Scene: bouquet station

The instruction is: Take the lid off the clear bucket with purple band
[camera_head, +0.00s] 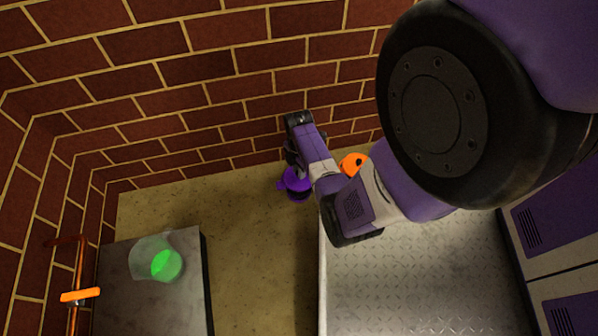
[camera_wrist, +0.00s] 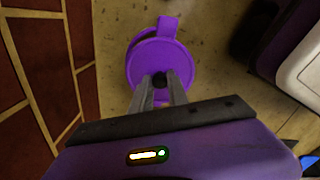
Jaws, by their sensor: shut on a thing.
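In the head view the purple piece (camera_head: 297,181) is beside my wrist, near the brick wall. My fingertips are hidden there. I cannot tell how far the lid is from the bucket's rim.
An orange round object (camera_head: 352,162) is right of my forearm, partly hidden. A clear container with green inside (camera_head: 163,262) is on the metal table (camera_head: 185,300) at lower left. A tread-plate surface (camera_head: 420,290) lies right. Brick walls are close behind; bare floor (camera_head: 255,260) lies between.

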